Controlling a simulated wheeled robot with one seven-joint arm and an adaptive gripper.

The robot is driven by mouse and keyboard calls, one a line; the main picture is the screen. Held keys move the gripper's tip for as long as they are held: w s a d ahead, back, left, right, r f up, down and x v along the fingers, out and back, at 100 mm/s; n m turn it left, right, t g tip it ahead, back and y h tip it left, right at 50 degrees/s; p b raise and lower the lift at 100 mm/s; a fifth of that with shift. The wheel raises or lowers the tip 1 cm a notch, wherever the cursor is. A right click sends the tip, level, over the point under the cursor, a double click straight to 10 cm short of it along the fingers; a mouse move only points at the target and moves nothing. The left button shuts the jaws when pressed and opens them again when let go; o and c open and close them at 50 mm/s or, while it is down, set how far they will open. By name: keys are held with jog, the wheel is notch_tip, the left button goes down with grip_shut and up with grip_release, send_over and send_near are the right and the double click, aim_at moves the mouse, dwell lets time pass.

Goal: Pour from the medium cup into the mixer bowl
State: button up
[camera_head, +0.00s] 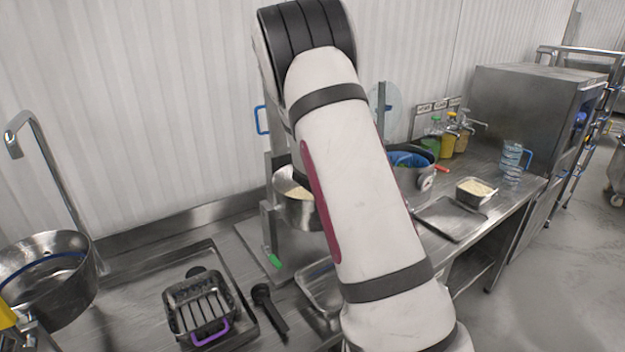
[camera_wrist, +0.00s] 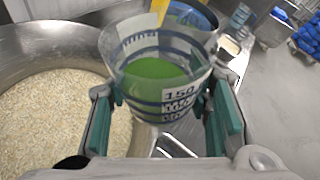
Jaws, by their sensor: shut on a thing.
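The medium cup (camera_wrist: 178,100) is clear with blue bands and printed numbers, and holds green liquid in the wrist view. My gripper (camera_wrist: 166,108) is shut on it, one teal finger on each side. The mixer bowl (camera_wrist: 92,40) is steel and holds pale rice at the left of the wrist view; the cup overlaps its right rim in the picture. I see no stream of liquid, and cannot tell how far the cup is tilted. In the head view the mixer bowl (camera_head: 297,212) is partly hidden behind my arm; my gripper and the cup are hidden there.

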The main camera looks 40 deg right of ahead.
jog(key=shift+w+a, duration=0.15)
jog(key=shift+w+a+r+n+g, duration=0.25)
jog(key=shift+w+r+n+g, duration=0.15)
jog(key=shift+n, duration=0.3)
jog(key=shift+w+a+f+n+g+h, duration=0.3)
jog(key=shift+w+f+n+h, duration=0.1)
jog(key=shift+w+n+h, duration=0.15)
jog(key=shift+f+n+h, duration=0.1)
jog(key=shift+n+h, duration=0.15)
jog(key=shift+n, duration=0.1)
jog(key=shift+w+a+f+n+b, duration=0.1)
jog(key=shift+w+f+n+b, duration=0.2)
jog(key=shift+b, duration=0.15)
jog(key=shift+s+r+n+g+h+b, duration=0.15)
jog(key=shift+r+n+g+h+b, duration=0.15)
jog(key=shift+r+n+h+b, duration=0.25)
jog(key=shift+f+n+b, duration=0.35)
jog(key=shift+n+b, duration=0.45)
jog(key=shift+n, duration=0.05)
dwell(0.6)
jog(key=shift+r+n+g+h+b, duration=0.3)
jog(key=shift+r+n+h+b, duration=0.15)
jog(key=shift+n+b, duration=0.15)
dwell(0.8)
